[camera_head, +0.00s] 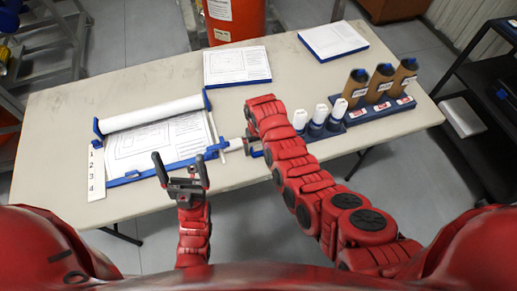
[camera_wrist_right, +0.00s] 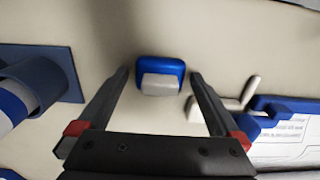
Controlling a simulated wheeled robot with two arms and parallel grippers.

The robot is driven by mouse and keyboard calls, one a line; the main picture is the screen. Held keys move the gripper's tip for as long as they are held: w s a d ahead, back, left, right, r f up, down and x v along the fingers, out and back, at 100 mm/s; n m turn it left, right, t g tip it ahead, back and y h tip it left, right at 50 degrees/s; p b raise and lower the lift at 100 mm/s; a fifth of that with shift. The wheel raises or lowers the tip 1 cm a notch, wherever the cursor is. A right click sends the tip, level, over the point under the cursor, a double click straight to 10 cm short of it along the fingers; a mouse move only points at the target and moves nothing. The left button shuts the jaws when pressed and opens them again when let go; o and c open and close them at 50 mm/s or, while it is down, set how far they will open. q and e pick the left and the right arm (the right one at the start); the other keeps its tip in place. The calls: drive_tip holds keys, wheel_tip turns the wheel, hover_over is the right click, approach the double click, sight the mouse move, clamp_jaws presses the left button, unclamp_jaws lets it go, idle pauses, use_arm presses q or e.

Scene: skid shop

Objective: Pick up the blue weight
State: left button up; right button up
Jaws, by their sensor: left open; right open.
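The blue weight (camera_wrist_right: 174,68), a small rounded block with a light grey part on its near side, sits on the table in the right wrist view. My right gripper (camera_wrist_right: 159,74) is open, and in that view the weight appears between its two fingertips with gaps on both sides. I cannot tell how far above the table the fingertips are. In the head view my right arm hides most of that gripper and the weight. My left gripper (camera_head: 180,158) is open and empty, in front of the blue roller frame at the table's near side.
The table (camera_head: 95,115) holds a blue frame with a white roll (camera_head: 150,113) at left and a crank handle beside the weight. Two document pads (camera_head: 237,65) lie at the back.

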clamp_jaws()
idle(0.4)
